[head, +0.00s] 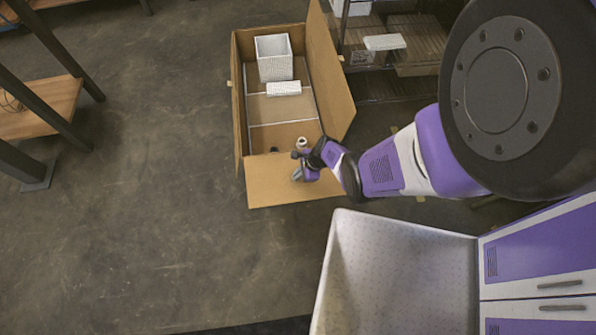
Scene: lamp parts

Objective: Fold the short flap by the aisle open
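An open cardboard box (239,120) stands on the floor at the upper middle. Its near short flap (268,188) is spread outward from the near edge, toward the bottom of the picture. The long right flap (332,78) is spread out to the right. My gripper (298,174) is over the right part of the near short flap. It is too small to tell whether its fingers are open or whether they touch the flap. My purple and white arm reaches in from the right and hides the flap's right corner.
In the box are a white textured bin-like part (274,60), a small white block (284,88) and a small white round part (302,142). Shelving (405,45) stands behind right, a wooden-shelved rack (45,108) at left. A pale tray (395,270) is in front. The left floor is clear.

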